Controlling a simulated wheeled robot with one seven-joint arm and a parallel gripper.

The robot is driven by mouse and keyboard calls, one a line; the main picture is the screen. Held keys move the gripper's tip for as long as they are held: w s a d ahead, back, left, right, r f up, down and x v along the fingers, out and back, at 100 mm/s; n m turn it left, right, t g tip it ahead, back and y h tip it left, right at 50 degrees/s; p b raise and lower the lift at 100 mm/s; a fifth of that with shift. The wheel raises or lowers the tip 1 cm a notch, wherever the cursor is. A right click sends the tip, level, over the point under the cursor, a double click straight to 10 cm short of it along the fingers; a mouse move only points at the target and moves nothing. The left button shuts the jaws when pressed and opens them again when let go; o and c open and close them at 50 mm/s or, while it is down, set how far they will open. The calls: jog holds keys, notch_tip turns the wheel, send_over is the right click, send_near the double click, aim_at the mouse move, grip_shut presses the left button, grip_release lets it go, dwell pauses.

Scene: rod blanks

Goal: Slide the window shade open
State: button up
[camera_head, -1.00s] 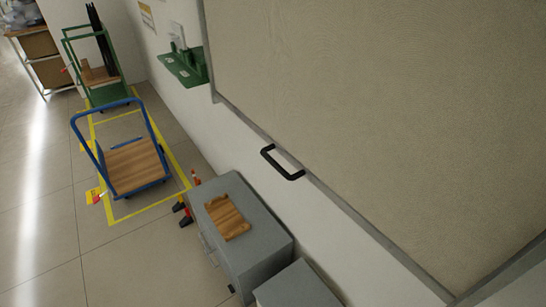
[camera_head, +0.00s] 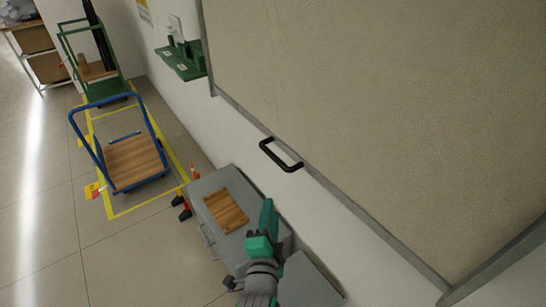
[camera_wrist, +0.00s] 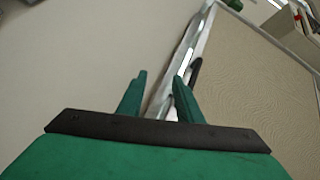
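The window shade (camera_head: 380,100) is a large beige textured panel in a grey frame on the white wall, filling the right of the head view. Its black bar handle (camera_head: 281,154) sits at the lower edge. In the wrist view the shade (camera_wrist: 255,85) is at right, and the dark handle (camera_wrist: 196,72) shows partly behind the right finger. My green gripper (camera_head: 266,225) is below the handle in the head view, in front of the grey cabinet. In the wrist view my gripper (camera_wrist: 159,78) has its two fingers apart, with nothing held between them.
A grey cabinet (camera_head: 215,188) with a wooden piece (camera_head: 226,211) on top stands below the shade. A second grey box (camera_head: 305,283) is beside it. A green wall shelf (camera_head: 182,60) is at upper left. A blue cart (camera_head: 137,160) stands inside yellow floor lines.

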aim_at(273, 154)
jog(key=w+a+r+m, duration=0.1)
jog(key=w+r+m, duration=0.45)
jog(key=r, duration=0.35)
jog(key=shift+m+h, duration=0.35)
jog(key=shift+h, duration=0.05)
jog(key=w, duration=0.3)
jog(key=w+d+f, duration=0.1)
jog(key=w, duration=0.5)
jog(key=shift+w+d+f, duration=0.25)
jog(key=shift+f, duration=0.1)
jog(key=shift+c, duration=0.3)
grip_shut()
